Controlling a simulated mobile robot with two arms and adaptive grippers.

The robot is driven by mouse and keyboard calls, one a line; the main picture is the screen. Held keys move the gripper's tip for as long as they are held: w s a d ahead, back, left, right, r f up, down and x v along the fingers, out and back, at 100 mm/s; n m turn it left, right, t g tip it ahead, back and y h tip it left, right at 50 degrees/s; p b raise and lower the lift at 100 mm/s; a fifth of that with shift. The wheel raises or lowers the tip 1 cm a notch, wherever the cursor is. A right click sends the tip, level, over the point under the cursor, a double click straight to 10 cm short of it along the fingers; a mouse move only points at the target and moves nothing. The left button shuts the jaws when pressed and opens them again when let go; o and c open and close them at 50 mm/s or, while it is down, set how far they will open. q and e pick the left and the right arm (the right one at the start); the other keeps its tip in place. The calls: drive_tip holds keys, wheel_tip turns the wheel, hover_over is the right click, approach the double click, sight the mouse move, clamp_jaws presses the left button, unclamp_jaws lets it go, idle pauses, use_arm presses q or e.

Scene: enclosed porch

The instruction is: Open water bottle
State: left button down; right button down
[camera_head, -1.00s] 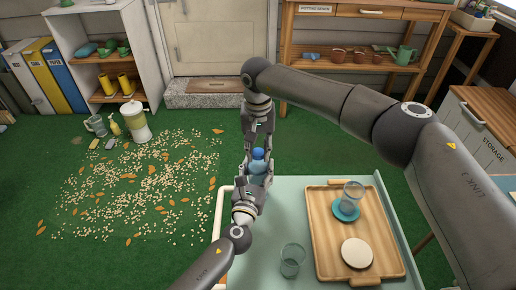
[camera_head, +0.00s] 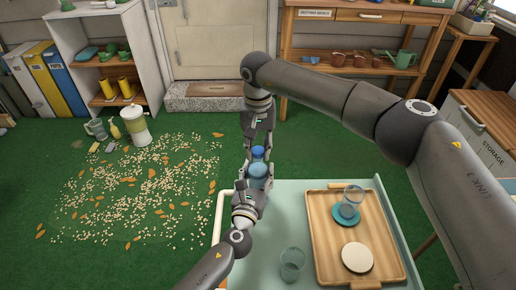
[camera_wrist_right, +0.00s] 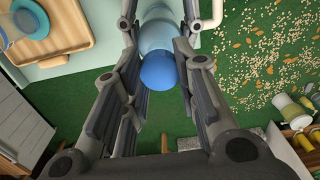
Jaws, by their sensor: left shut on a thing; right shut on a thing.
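The water bottle (camera_head: 258,171) is translucent light blue with a darker blue cap (camera_head: 258,152). It is held upright above the table's far left corner. My left gripper (camera_head: 257,180) comes from below and is shut on the bottle's body. My right gripper (camera_head: 258,148) points down from above and is shut on the cap. In the right wrist view, the cap (camera_wrist_right: 158,71) lies between my right fingers (camera_wrist_right: 161,76), with the bottle body (camera_wrist_right: 160,34) beyond it. I cannot tell whether the cap is apart from the neck. The fingers hide part of the bottle.
The pale green table (camera_head: 290,205) bears a wooden tray (camera_head: 330,240) with a glass (camera_head: 353,196) on a teal coaster (camera_head: 345,218) and a round cream disc (camera_head: 357,257). Another glass (camera_head: 292,262) stands left of the tray. Scattered bits (camera_head: 140,185) cover the green floor at left.

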drive_tip(key=shift+r, duration=2)
use_arm(q)
drive_tip(key=c, duration=0.5)
unclamp_jaws()
drive_tip(key=shift+c, duration=0.2)
drive_tip(key=o, duration=0.5)
drive_tip(key=shift+o, duration=0.2)
drive_tip(key=shift+s, duration=0.1)
